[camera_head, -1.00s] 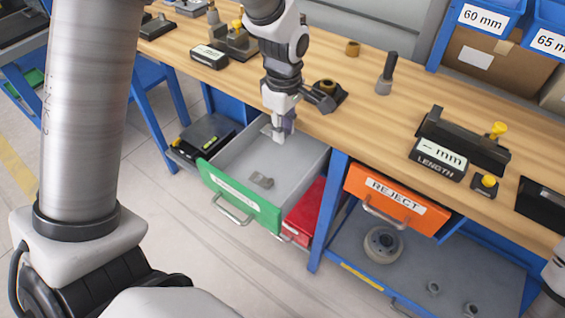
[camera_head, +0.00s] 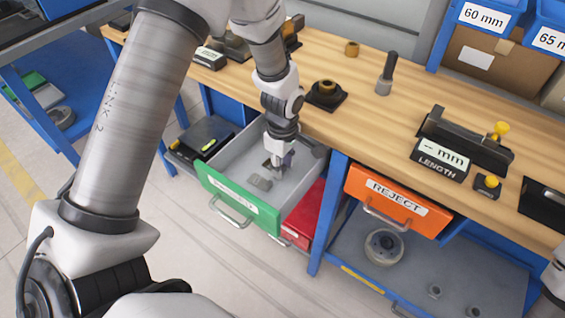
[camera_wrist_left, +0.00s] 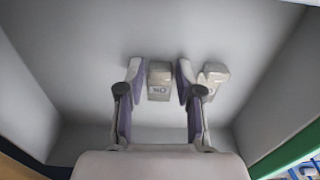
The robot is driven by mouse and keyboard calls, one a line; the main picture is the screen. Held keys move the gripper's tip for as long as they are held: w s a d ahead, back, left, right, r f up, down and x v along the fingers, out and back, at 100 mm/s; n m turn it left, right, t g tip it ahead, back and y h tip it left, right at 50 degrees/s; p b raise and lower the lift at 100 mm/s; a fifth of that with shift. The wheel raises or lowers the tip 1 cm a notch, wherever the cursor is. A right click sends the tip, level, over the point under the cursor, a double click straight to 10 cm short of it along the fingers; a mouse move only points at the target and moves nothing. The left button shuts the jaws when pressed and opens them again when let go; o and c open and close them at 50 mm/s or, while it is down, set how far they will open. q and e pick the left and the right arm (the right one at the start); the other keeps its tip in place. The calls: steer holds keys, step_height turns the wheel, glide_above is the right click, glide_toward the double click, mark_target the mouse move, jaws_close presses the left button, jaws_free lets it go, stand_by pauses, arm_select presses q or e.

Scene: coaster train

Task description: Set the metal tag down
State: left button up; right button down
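A small grey metal tag (camera_wrist_left: 159,82) with dark lettering lies on the floor of the green-fronted drawer, between my left fingers in the left wrist view. My left gripper (camera_wrist_left: 159,88) is open, with a gap between each finger and the tag. In the head view my left gripper (camera_head: 278,170) points down into the drawer (camera_head: 240,203). A second similar tag (camera_wrist_left: 214,74) lies just right of the right finger in the wrist view; a tag also shows in the head view (camera_head: 262,183). My right gripper is out of view.
The drawer walls stand close around my left gripper. A red bin (camera_head: 304,215) and an orange reject drawer (camera_head: 393,200) are to the right.

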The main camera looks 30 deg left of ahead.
arm_select(q)
step_height(320, 180, up, 12)
steer(key=p, duration=0.1)
steer(key=shift+r, duration=0.2)
stand_by(0.3)
